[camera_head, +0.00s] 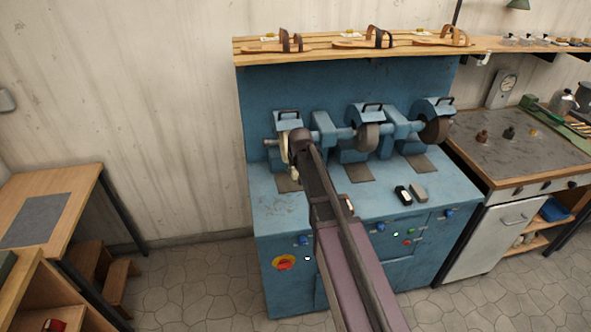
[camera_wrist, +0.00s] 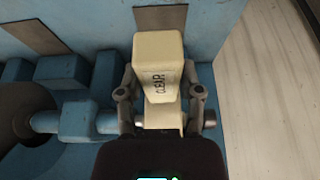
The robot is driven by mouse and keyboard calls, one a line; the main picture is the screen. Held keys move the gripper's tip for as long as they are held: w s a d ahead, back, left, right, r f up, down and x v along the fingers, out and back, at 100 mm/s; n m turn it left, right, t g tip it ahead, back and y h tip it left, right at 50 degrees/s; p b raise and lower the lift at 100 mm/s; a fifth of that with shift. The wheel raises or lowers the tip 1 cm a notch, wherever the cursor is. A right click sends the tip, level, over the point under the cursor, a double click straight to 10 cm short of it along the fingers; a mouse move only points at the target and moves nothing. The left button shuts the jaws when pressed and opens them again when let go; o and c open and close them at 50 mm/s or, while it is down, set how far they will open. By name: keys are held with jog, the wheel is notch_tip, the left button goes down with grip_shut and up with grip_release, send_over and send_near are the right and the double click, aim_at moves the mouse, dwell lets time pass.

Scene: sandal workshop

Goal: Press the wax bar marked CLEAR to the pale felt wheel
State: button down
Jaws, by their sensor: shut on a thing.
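My gripper (camera_wrist: 160,95) is shut on a cream wax bar (camera_wrist: 160,50) whose dark lettering reads CLEAR. The fingers hold the bar on both sides. In the head view my gripper (camera_head: 294,158) is at the left end of the blue grinding machine, largely behind my arm. The pale felt wheel (camera_head: 284,148) shows there as a narrow cream strip beside my gripper, mostly hidden. In the wrist view a cream surface also shows at the bar's lower end; I cannot tell whether it is bar or wheel, or whether the two touch.
Two darker wheels (camera_head: 367,138) (camera_head: 435,131) stand to the right on the machine. A black bar (camera_head: 403,195) and a grey bar (camera_head: 418,193) lie on the blue bench (camera_head: 455,185). A sandal shelf (camera_head: 325,51) runs above. A red stop button (camera_head: 285,263) is on the front.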

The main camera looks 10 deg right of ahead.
jog(key=shift+w+r, duration=0.2)
jog(key=shift+w, duration=0.4)
dwell(3.1)
jog(key=shift+s, duration=0.1)
jog(key=s+f+b, duration=0.1)
jog(key=s+f, duration=0.1)
jog(key=s, duration=0.4)
jog(key=shift+s, duration=0.35)
dwell(0.4)
